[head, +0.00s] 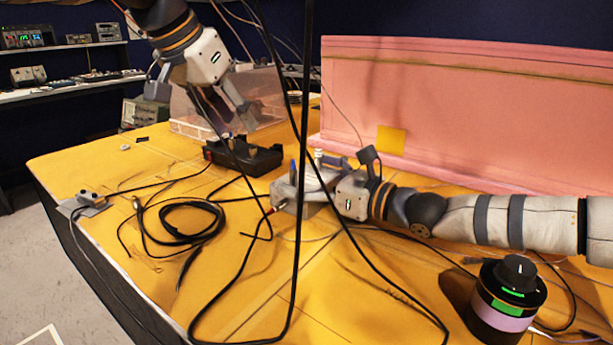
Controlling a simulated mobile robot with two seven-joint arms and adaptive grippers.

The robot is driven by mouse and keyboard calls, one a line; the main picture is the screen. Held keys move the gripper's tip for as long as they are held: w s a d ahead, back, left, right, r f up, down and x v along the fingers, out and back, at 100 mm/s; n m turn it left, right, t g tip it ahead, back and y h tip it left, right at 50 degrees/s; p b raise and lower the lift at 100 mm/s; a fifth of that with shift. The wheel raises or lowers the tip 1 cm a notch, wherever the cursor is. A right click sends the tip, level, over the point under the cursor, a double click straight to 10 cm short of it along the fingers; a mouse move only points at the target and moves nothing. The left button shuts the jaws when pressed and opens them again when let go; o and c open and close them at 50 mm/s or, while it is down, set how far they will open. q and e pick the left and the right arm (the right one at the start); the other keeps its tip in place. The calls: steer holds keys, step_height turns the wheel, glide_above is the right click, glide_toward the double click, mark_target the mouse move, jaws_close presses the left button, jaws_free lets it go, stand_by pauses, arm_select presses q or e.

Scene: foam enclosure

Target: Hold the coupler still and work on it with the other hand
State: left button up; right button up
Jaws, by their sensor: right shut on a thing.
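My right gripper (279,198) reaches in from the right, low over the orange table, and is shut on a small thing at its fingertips. A small red-tipped piece (268,211) shows there, mostly hidden by the fingers; I cannot tell for sure whether it is the coupler. My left gripper (246,117) hangs from the upper left, pointing down, above and behind a black box with knobs (262,160). Its fingers overlap a clear bin in the picture, and I cannot tell how far apart they are. The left gripper is apart from the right gripper.
Black cables (190,226) lie coiled on the orange table (120,165), and others hang across the view. A clear bin (185,112) stands at the back. A pink foam wall (450,110) rises behind my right arm. A round black knob device (506,296) stands front right.

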steer(key=o, duration=1.1)
arm_select(q)
steer(key=w+a+f+n+t+y, duration=0.1)
steer(key=w+a+f, duration=0.1)
steer(key=a, duration=0.7)
steer(key=w+a+f+n+t+y, duration=0.1)
steer(key=w+a+f+n, duration=0.1)
steer(key=a, duration=0.7)
steer(key=w+a+f+n+t+y, duration=0.1)
steer(key=w+a+f+n, duration=0.1)
steer(key=a, duration=0.7)
steer(key=shift+w+a+f, duration=0.35)
steer(key=shift+w, duration=0.25)
